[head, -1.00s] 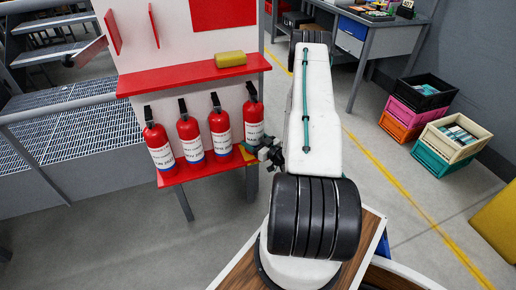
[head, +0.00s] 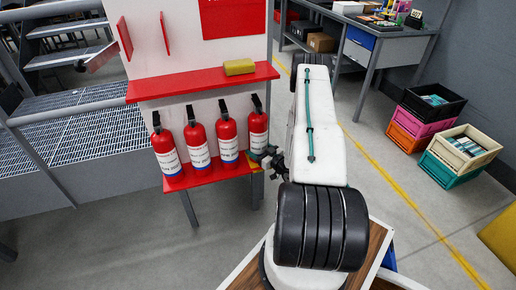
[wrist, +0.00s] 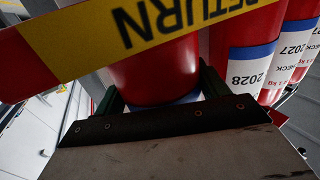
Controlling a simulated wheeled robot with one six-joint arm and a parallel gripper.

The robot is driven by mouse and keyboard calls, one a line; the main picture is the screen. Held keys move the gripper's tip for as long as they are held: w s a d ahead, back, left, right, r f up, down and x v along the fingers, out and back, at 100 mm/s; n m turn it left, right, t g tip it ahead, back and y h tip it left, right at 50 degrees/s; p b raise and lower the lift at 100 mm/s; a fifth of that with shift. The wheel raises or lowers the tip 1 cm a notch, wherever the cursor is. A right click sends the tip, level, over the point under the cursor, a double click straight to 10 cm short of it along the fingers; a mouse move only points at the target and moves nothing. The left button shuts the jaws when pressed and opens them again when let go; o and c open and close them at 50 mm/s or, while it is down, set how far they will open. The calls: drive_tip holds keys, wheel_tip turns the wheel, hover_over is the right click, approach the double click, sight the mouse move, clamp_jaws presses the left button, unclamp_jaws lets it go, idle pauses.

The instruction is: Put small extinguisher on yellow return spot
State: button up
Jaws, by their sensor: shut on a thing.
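Several red fire extinguishers with white labels stand in a row on the lower red shelf (head: 206,177). My gripper (head: 268,156) is at the right end of the row, beside the rightmost extinguisher (head: 257,124). In the wrist view my gripper (wrist: 160,97) has its green fingers either side of a red extinguisher body (wrist: 150,75) and is shut on it. A yellow strip reading RETURN (wrist: 150,27), upside down, runs along the shelf edge in front of that body. Whether the held extinguisher touches the shelf is unclear.
Neighbouring extinguishers (wrist: 250,70) stand close beside the held one. Stacked crates (head: 466,148) stand at right; a workbench (head: 385,35) is behind. The floor between is clear.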

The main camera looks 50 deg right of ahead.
drive_tip(key=o, duration=2)
drive_tip(key=shift+o, duration=0.2)
drive_tip(key=shift+r, duration=0.1)
drive_tip(key=s+a, duration=0.1)
drive_tip(key=s, duration=1.1)
